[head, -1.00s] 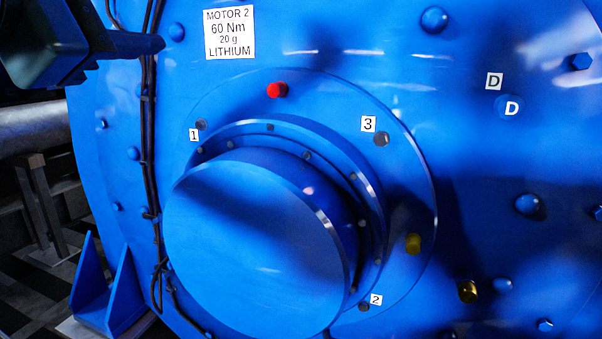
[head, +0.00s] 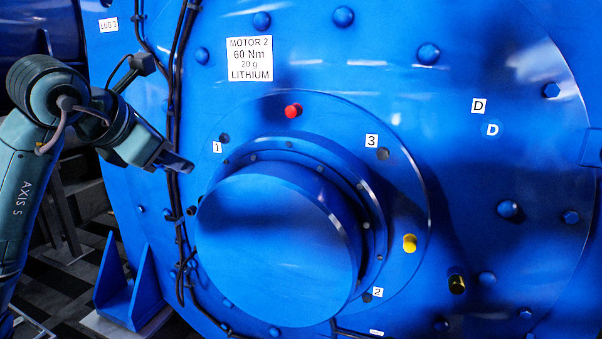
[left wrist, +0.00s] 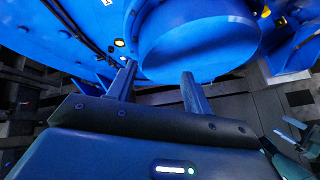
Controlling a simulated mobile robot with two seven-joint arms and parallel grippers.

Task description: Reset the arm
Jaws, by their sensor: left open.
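My left arm comes in from the left in the head view, bent at the wrist. Its gripper (head: 178,163) is in front of the left part of the blue motor face, left of the round hub (head: 275,240). In the left wrist view the two fingers of the left gripper (left wrist: 158,70) stand well apart with nothing between them. The blue hub (left wrist: 195,40) shows beyond the fingertips; whether they touch it cannot be told. My right gripper is not in view.
Black cables (head: 175,100) run down the motor face close to the left gripper. A red plug (head: 293,111) and a yellow plug (head: 409,243) sit on the flange around the hub. A blue bracket (head: 130,290) stands at lower left.

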